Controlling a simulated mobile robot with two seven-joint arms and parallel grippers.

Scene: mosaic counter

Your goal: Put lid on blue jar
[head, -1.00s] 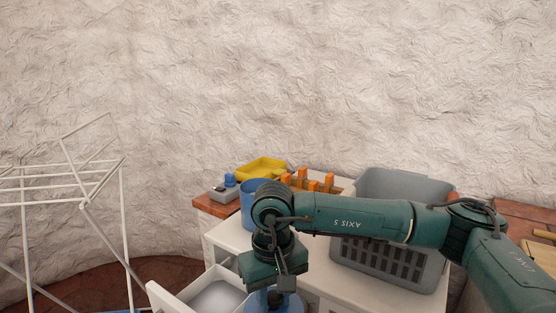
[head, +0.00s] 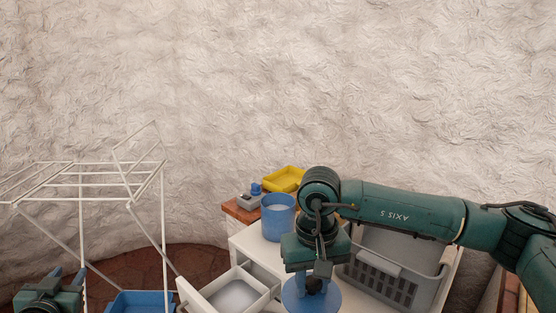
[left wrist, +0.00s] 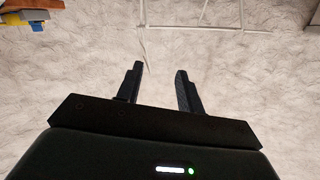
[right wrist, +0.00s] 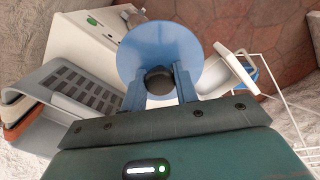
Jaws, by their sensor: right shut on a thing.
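The blue jar (head: 278,218) stands upright and open-topped on the white counter in the head view, left of my right arm. The lid is a flat blue disc (head: 299,298) with a dark knob, and it shows large in the right wrist view (right wrist: 180,42). My right gripper (head: 314,284) points down, shut on the lid's knob (right wrist: 159,80). The lid hangs in front of the jar, apart from it. My left gripper (head: 68,282) is open and empty at the lower left, far from the jar; its spread fingers show in the left wrist view (left wrist: 160,88).
An open white drawer (head: 262,303) juts out left of the lid. A grey basket (head: 390,285) stands on the right, partly behind my arm. A yellow tray (head: 284,179) lies behind the jar. A white drying rack (head: 162,230) and a blue bin (head: 140,302) stand left.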

